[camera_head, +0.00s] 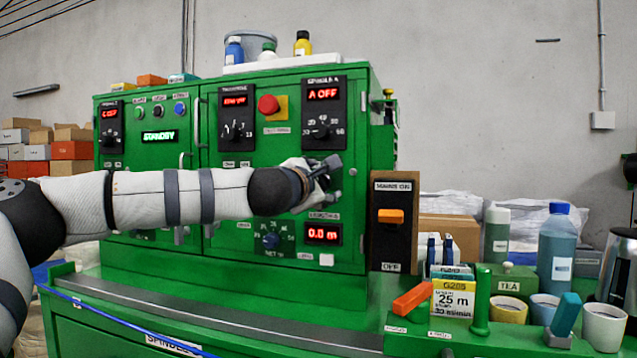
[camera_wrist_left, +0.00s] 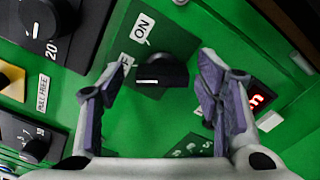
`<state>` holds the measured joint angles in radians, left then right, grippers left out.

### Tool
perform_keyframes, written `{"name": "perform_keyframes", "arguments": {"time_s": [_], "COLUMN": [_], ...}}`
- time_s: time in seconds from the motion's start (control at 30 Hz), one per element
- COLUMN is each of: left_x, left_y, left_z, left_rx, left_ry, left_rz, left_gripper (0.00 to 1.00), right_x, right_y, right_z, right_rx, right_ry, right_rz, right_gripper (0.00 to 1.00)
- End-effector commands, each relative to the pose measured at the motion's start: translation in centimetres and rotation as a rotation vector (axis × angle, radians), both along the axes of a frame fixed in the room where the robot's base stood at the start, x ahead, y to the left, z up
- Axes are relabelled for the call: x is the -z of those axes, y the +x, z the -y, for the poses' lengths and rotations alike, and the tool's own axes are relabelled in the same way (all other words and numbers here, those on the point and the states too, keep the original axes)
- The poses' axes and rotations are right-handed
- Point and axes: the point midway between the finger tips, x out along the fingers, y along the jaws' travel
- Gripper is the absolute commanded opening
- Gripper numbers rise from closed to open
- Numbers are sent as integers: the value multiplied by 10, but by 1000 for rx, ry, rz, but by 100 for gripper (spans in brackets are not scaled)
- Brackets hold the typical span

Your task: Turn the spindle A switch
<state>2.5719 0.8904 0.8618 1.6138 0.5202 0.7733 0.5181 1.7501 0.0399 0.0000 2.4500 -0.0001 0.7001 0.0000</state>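The spindle A switch is a black knob (camera_wrist_left: 162,72) on the green cabinet front, with a white mark on it. An ON label (camera_wrist_left: 143,28) is beside it; another label is partly covered by a finger, with only an F showing. My left gripper (camera_head: 333,172) is at the right part of the cabinet, below the spindle A panel (camera_head: 338,114), and hides the switch in the head view. In the wrist view its two fingers are spread either side of the knob, with gaps on both sides. The red display (camera_head: 323,94) reads A OFF. My right gripper is out of view.
A red emergency button (camera_head: 268,104) is left of the spindle A panel. A length display (camera_head: 322,234) reading 0.0 m and a dial (camera_head: 271,240) sit below my gripper. A black box with an orange switch (camera_head: 391,216) stands to the right. Bottles and cups crowd the right bench.

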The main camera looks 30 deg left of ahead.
Motion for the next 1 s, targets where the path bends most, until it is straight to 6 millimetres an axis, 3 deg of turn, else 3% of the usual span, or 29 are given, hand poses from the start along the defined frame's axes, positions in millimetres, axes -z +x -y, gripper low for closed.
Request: {"name": "perform_keyframes", "arguments": {"time_s": [0.13,0.23,0.5,0.63,0.77,1.0], "left_x": [1,0,-1,0,1,1], "left_y": [-1,-12,-82,-106,-116,-117], "left_z": [1,3,20,26,28,28], "left_rx": [1,3,4,1,1,0], "left_ry": [1,-1,-1,-1,1,1], "left_rz": [-2,0,3,2,-1,-2], "left_gripper": [58,58,58,58,58,58], "right_x": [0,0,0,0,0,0], "right_y": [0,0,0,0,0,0], "right_z": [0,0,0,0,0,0], "right_rx": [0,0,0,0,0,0], "right_ry": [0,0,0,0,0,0], "right_rz": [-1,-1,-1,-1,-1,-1], "right_gripper": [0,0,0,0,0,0]}}
